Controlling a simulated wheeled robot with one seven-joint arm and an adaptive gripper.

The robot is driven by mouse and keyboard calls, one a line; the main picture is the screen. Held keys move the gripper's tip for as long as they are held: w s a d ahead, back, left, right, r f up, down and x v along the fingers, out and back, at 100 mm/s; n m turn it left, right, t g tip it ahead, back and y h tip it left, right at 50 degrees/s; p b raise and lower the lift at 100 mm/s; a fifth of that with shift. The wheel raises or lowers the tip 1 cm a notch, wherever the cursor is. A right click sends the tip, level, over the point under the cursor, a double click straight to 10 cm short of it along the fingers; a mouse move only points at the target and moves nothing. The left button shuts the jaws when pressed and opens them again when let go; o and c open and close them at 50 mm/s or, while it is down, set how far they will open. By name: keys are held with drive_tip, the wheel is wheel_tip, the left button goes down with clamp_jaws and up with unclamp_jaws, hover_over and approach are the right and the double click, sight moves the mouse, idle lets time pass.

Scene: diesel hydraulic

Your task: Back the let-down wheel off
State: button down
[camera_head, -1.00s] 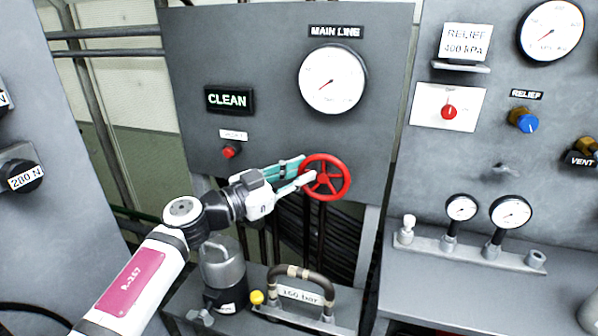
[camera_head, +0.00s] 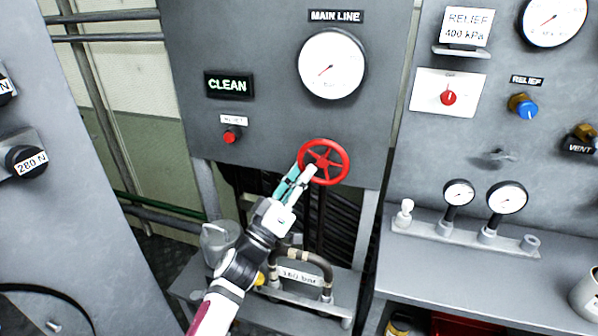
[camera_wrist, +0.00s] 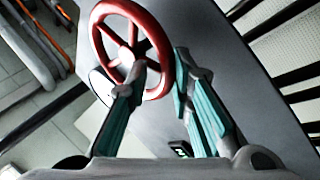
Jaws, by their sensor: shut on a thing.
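The red five-spoked handwheel (camera_head: 335,178) stands out from the grey panel under the main line gauge. My gripper (camera_head: 305,172) is at its lower left rim, with the arm reaching up from below. In the wrist view the wheel (camera_wrist: 168,52) is at the upper left. There my gripper (camera_wrist: 162,78) has one teal-padded finger on each side of the rim and is shut on it. The main line gauge (camera_head: 345,50) has its red needle pointing to the lower left. The panel sign (camera_head: 228,85) reads CLEAN.
Below the wheel is a block with a bent hose or handle (camera_head: 318,258) and a 160 bar label, close to my arm. A grey canister (camera_head: 220,240) stands left of it. A red button (camera_head: 231,135) is on the panel. Small gauges (camera_head: 458,192) line the right bench.

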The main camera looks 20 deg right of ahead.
sight(318, 183)
drive_tip(key=shift+s+d+f+n+t+y+p, duration=0.4)
drive_tip(key=shift+n+t+y+p, duration=1)
drive_tip(key=shift+n+p, duration=0.9)
drive_tip(key=shift+s+d+f+n+t+y+p, duration=0.45)
drive_tip(key=shift+n+t+y+p, duration=1.1)
drive_tip(key=shift+n, duration=1.35)
drive_tip(key=shift+s+d+f+n+t+y+p, duration=0.1)
drive_tip(key=shift+d+f+n+t+y+p, duration=0.3)
drive_tip(key=shift+n+t+y+p, duration=1.45)
drive_tip(key=shift+d+r+n+g+h+p, duration=0.2)
drive_tip(key=shift+n+g+h+p, duration=0.25)
drive_tip(key=shift+n+h, duration=0.4)
drive_tip(key=shift+f, duration=0.1)
drive_tip(key=c, duration=1.5)
unclamp_jaws()
drive_tip(key=shift+w, duration=0.15)
drive_tip(key=shift+y, duration=0.25)
